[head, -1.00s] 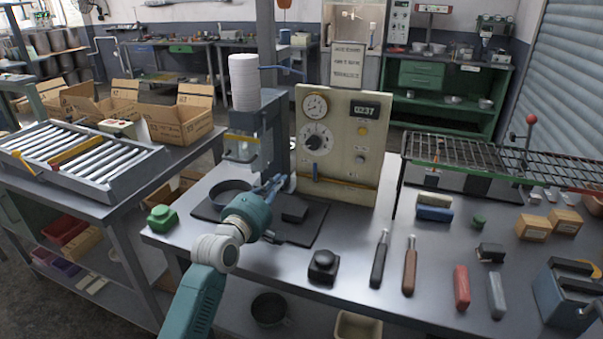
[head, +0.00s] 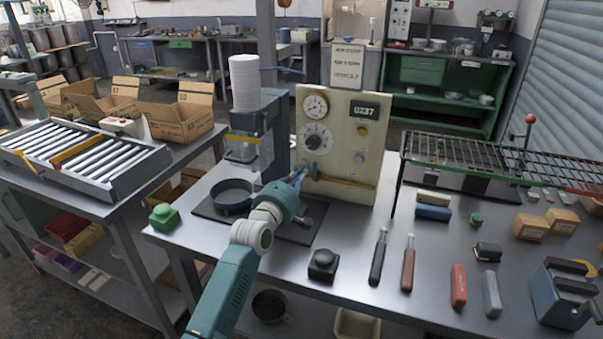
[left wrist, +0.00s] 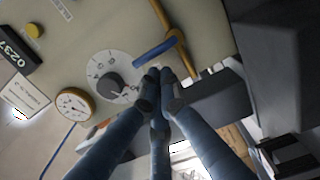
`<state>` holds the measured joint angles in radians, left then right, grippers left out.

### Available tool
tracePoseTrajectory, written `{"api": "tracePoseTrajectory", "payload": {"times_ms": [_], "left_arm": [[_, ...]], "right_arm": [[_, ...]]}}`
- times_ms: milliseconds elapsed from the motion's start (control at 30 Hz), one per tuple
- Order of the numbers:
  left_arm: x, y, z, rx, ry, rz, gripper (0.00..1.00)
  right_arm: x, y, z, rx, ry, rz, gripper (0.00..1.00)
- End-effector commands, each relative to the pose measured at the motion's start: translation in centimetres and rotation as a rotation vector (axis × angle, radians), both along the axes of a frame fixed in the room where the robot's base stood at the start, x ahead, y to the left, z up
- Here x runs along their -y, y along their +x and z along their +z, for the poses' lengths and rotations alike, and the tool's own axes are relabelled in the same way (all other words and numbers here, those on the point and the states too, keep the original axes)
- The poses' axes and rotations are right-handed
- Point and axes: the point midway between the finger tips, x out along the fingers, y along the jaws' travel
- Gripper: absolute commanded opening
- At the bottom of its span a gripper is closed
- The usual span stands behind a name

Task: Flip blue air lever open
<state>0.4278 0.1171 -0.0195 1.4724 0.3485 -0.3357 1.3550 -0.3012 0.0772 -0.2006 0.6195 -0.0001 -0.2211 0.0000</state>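The blue air lever (head: 315,171) stands upright low on the left of the beige control panel (head: 347,110), by a yellow pipe (head: 345,182). In the left wrist view the blue lever (left wrist: 153,50) lies beside the bent yellow pipe (left wrist: 178,42). My left gripper (head: 299,176) is just left of the lever. In the left wrist view its fingertips (left wrist: 158,76) are drawn together, with nothing seen between them. They appear close to the lever but apart from it. My right gripper is in neither view.
A press with a stack of white discs (head: 244,82) stands left of the panel. A dark round pan (head: 232,194) sits on the mat below it. A black knob (head: 323,264) and two handled tools (head: 379,258) lie on the bench in front. A wire rack (head: 460,155) is at right.

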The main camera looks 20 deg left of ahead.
Motion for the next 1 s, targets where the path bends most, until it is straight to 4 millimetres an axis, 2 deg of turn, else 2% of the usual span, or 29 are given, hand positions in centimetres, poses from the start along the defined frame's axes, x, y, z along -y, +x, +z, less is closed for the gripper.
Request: {"api": "tracePoseTrajectory", "payload": {"times_ms": [1000], "left_arm": [[0.6, 0.0, 0.5, 0.005, 0.180, 0.000, 0.00]], "right_arm": [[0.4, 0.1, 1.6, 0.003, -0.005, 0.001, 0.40]]}}
